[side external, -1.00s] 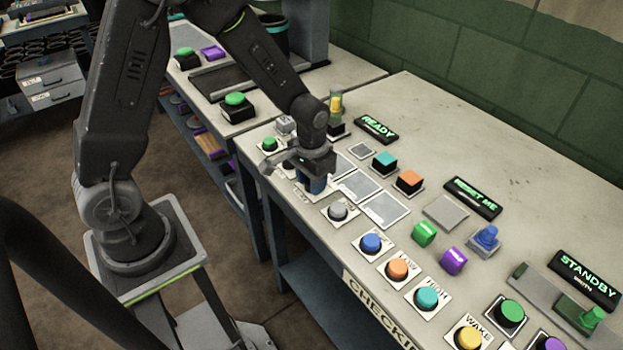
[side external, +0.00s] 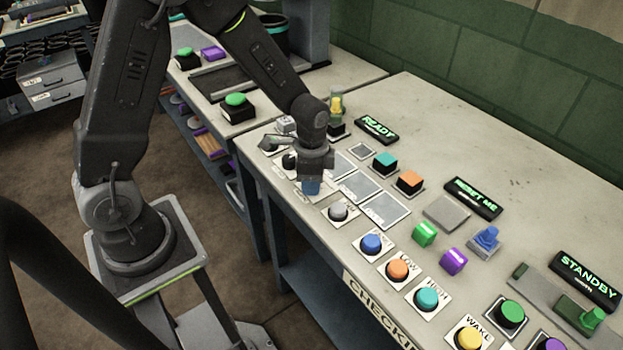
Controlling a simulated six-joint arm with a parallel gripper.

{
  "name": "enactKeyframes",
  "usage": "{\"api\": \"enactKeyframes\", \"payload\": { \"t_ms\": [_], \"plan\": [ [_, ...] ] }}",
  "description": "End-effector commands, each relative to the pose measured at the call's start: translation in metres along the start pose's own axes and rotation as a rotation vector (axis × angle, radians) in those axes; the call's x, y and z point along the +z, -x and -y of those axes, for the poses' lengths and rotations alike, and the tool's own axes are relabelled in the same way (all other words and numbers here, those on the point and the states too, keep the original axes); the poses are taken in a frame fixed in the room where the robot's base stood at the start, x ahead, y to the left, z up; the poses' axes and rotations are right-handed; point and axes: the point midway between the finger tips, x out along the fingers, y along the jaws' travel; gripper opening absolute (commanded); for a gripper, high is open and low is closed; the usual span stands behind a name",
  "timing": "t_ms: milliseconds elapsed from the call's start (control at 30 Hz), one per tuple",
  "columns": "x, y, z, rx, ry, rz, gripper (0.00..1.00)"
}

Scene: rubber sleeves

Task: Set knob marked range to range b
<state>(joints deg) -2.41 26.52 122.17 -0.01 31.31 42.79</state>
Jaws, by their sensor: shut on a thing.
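A blue knob (side external: 312,188) sits on a white plate (side external: 299,190) near the front left edge of the bench. My gripper (side external: 313,177) points down over it and is shut on it. The jaws hide the knob's upper part. The marks on the plate are too small and too covered to read, so I cannot tell which setting the knob points to.
A grey button (side external: 338,211) stands just right of the knob, with blue (side external: 371,243), orange (side external: 397,268) and teal (side external: 427,297) buttons further along the front. Flat grey panels (side external: 361,187) lie behind.

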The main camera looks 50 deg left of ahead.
Motion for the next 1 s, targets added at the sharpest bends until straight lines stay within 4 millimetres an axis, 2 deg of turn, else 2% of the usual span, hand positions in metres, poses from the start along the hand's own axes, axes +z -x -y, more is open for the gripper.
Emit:
{"api": "enactKeyframes", "payload": {
  "t_ms": [667,700,933,1000],
  "plan": [
    [-0.0002,0.0007,0.0005,-0.001,-0.061,0.0,0.13],
    [-0.0002,0.0006,0.0004,-0.001,-0.061,0.0,0.4],
    [-0.0001,0.0004,0.0003,-0.001,-0.059,0.0,0.62],
    [-0.0001,0.0003,0.0002,0.0,-0.059,0.0,0.62]
  ]
}}
